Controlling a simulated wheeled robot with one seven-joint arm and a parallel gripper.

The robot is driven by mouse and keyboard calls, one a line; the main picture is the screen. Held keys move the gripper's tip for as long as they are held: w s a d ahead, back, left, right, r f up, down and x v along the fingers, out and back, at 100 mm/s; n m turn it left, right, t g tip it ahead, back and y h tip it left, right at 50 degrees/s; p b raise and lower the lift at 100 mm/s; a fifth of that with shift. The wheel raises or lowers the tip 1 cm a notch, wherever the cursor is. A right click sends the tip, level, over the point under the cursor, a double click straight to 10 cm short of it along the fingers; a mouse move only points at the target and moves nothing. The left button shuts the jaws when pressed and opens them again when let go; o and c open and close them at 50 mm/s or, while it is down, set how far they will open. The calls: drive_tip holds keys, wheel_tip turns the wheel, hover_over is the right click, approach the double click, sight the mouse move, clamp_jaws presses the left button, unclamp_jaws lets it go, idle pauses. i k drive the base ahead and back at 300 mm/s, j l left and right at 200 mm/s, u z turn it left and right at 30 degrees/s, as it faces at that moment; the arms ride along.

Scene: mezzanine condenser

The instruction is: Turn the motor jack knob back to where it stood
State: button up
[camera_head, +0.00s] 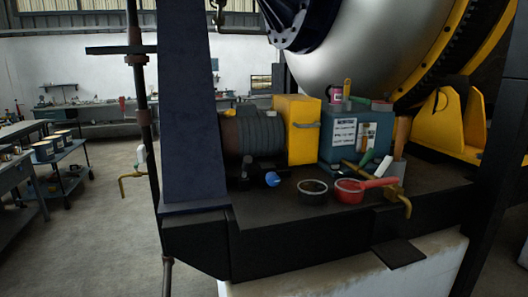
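A small blue knob (273,179) sits low at the front of a dark ribbed motor (253,135), on a dark raised platform (265,212). It appears to be the motor jack knob. Its rotation cannot be read at this size. A black jack or bracket (243,180) lies just left of it, under the motor. My gripper is not in view, and nothing is seen touching the knob.
A yellow housing (300,145) adjoins the motor. A thick dark column (187,110) rises left of the motor. Open floor (100,235) lies left.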

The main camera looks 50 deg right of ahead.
sight(272, 179)
drive_tip(key=z, duration=1.35)
drive_tip(key=u, duration=0.1)
